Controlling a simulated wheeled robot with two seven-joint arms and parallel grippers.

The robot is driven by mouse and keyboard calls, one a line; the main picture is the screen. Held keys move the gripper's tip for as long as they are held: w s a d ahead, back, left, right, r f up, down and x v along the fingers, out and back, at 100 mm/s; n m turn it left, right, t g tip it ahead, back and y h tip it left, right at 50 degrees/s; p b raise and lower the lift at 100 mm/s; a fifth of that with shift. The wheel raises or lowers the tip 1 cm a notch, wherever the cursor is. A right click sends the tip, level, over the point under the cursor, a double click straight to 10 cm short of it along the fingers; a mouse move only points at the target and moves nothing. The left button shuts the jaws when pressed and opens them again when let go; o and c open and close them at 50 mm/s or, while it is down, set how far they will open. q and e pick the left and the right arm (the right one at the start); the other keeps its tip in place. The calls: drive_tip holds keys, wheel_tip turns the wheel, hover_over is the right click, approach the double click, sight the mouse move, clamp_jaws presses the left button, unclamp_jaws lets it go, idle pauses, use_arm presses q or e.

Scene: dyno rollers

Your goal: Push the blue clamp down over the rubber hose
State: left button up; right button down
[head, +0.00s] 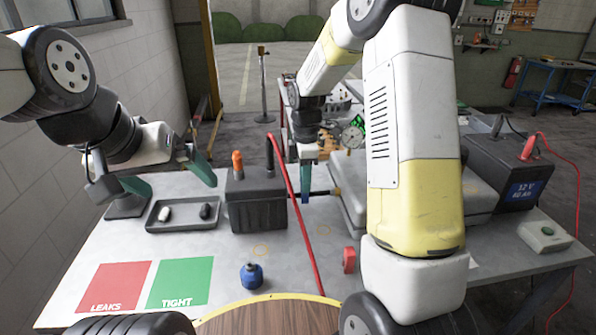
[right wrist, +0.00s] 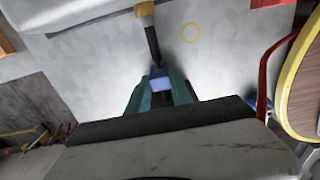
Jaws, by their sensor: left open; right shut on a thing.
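My right gripper (head: 305,180) points down behind the black box and is shut on the blue clamp (head: 304,198). In the right wrist view the blue clamp (right wrist: 161,83) shows between the teal fingers of the right gripper (right wrist: 160,95). The black rubber hose (right wrist: 152,43) runs from a tan fitting (right wrist: 145,9) to the clamp. Whether the clamp is around the hose or only against it I cannot tell. In the head view the hose (head: 322,193) lies level beside the clamp. My left gripper (head: 172,180) is open and empty above the tray at the left.
A black box (head: 257,204) with an orange cap stands mid-table, with a red cable (head: 299,233) passing it. A tray (head: 184,226) holds small parts. A blue bottle (head: 250,276), a red block (head: 349,260) and LEAKS (head: 109,287) and TIGHT (head: 180,282) pads lie in front.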

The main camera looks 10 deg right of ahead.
drive_tip(key=c, duration=1.1)
unclamp_jaws()
drive_tip(key=shift+f, duration=0.15)
drive_tip(key=shift+o, duration=0.2)
wheel_tip(320, 180, up, 7)
drive_tip(key=shift+r, duration=0.45)
